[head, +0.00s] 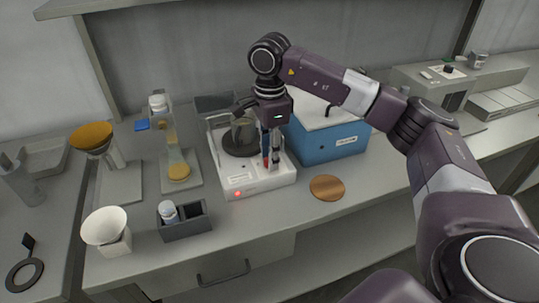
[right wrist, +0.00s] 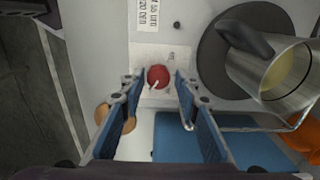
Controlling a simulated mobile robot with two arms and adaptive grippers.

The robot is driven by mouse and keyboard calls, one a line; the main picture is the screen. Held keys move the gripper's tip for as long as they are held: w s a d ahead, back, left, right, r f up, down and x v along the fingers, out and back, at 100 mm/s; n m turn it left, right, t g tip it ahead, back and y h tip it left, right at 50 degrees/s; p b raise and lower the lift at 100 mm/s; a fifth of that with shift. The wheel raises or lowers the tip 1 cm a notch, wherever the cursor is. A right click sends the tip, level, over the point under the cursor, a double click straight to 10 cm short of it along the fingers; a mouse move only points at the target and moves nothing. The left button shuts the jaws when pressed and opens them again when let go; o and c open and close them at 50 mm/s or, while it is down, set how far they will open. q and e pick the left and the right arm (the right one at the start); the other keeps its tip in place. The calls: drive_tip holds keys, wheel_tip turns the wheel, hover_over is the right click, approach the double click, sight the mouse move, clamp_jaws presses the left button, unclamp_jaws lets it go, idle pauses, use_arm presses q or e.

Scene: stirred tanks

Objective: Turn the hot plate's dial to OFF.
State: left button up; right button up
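The hot plate (head: 255,185) is a white unit on the bench with a dark round heating plate (head: 240,142) and a small lit red light (head: 237,194) at its front. In the right wrist view its dial (right wrist: 158,77) is a red round knob with a white mark toward the picture's bottom. I cannot read an OFF label. My right gripper (head: 270,160) points down over the hot plate's right side. In the right wrist view its blue-padded fingers (right wrist: 156,85) are spread either side of the dial, with gaps. My left gripper is not in view.
A metal jug (right wrist: 275,72) with a dark handle stands on the heating plate. A blue box (head: 325,142) is close behind my right gripper. A copper disc (head: 327,187) lies to the right. A grey holder (head: 187,220) stands in front. The front bench right of the disc is clear.

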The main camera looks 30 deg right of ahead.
drive_tip(key=shift+o, duration=0.7)
drive_tip(key=shift+f, duration=0.1)
wheel_tip(320, 180, up, 12)
idle(0.5)
